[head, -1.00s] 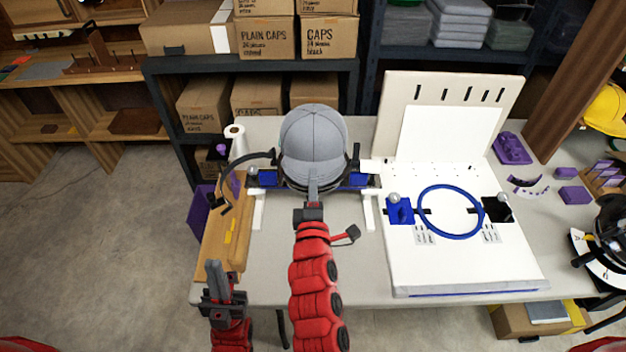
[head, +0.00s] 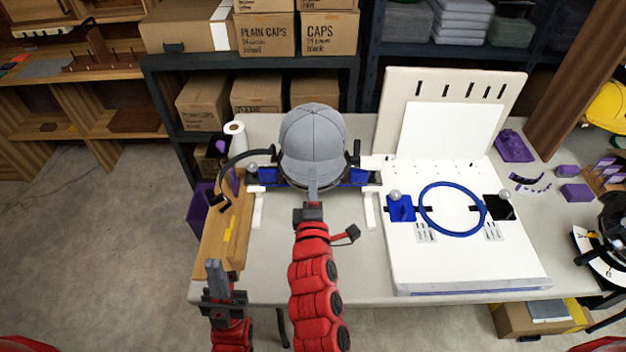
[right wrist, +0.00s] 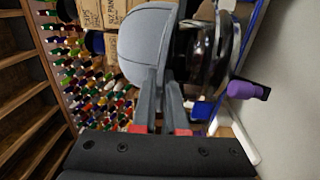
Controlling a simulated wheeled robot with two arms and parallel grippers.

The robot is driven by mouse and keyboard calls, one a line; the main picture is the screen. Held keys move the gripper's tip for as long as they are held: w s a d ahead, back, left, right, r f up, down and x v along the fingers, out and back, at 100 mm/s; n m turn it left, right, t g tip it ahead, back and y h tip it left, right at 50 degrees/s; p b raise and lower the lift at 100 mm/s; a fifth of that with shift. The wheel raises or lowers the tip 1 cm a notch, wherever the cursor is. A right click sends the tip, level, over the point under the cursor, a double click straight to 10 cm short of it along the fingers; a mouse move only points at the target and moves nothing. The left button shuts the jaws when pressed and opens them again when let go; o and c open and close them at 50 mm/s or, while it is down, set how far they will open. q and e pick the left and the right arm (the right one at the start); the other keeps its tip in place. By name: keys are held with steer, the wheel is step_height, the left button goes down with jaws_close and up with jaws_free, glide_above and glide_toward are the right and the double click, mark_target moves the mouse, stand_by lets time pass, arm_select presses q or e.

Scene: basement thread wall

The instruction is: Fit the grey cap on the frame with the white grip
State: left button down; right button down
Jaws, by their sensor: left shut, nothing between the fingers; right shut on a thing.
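The grey cap (head: 312,135) sits crown up over a dark round frame (head: 357,160) on a blue-and-black stand. How far down it sits is hidden. My right gripper (head: 313,188) is shut on the cap's near edge, seemingly the brim; in the right wrist view its fingers (right wrist: 160,95) reach the cap (right wrist: 146,45), beside the shiny frame ring (right wrist: 208,50). A black curved strap (head: 226,172) swings out left of the frame. A purple grip (right wrist: 246,90) shows in the right wrist view; I cannot make out a white grip. My left gripper (head: 216,270) is shut and empty.
A wooden block (head: 212,250) lies along the table's left edge, with a white roll (head: 235,135) behind it. A white board (head: 460,265) with a blue hoop (head: 424,220) fills the right. Another dark frame (head: 612,220) stands at the far right. Bare table lies between stand and board.

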steer(key=shift+f, duration=0.15)
stand_by(0.5)
steer(key=shift+f+b, duration=0.75)
steer(key=shift+b, duration=0.15)
steer(key=shift+f+b, duration=0.45)
steer(key=shift+f, duration=0.05)
steer(key=shift+f+b, duration=0.7)
steer(key=shift+f, duration=0.05)
stand_by(0.6)
steer(key=c, duration=0.9)
jaws_free()
